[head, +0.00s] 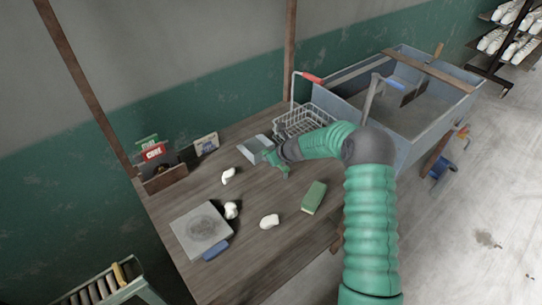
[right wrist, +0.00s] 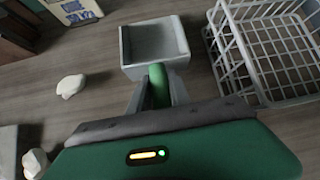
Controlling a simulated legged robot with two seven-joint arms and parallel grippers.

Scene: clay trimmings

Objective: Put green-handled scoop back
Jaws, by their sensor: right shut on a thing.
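The green-handled scoop has a grey square pan (head: 255,146) and shows near the table's back, left of the wire basket, in the head view. In the right wrist view its pan (right wrist: 153,44) points away from me and its green handle (right wrist: 158,86) lies between the fingers. My right gripper (head: 279,165) is shut on that handle; its fingers also show in the right wrist view (right wrist: 157,95). I cannot tell whether the pan touches the table. My left gripper is not in view.
A wire basket (head: 303,123) stands just right of the scoop. White clay lumps (head: 228,176), a green block (head: 314,197) and a grey slab (head: 201,231) lie on the wooden table (head: 262,192). A card box (head: 163,178) stands left. A large grey bin (head: 437,117) stands beyond the basket.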

